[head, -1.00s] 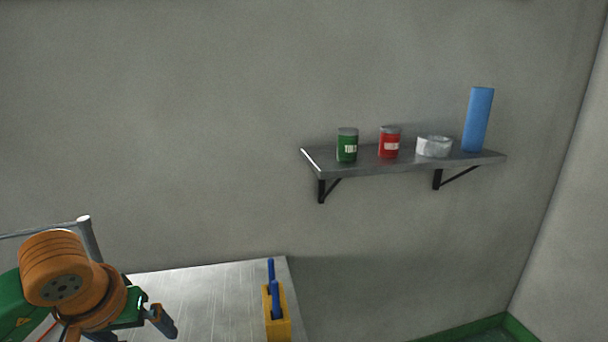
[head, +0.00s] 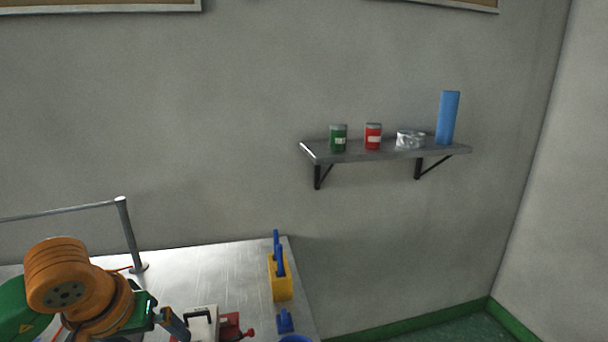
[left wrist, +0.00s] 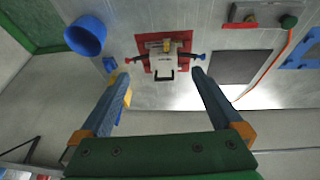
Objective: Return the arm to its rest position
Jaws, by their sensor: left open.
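My left arm comes in at the lower left of the head view, with orange joints and a green gripper body. My left gripper (head: 172,324) is partly cut off by the bottom of that view. The same device (left wrist: 165,48) shows beyond the fingertips in the left wrist view. My right gripper is not in view.
A yellow holder with blue-handled tools (head: 281,286) stands near the table's right edge. A blue cup (left wrist: 86,36) and a dark flat plate (left wrist: 240,66) lie on the table. A metal rail (head: 126,232) rises at the back. A wall shelf (head: 385,153) holds cans, tape and a blue cylinder.

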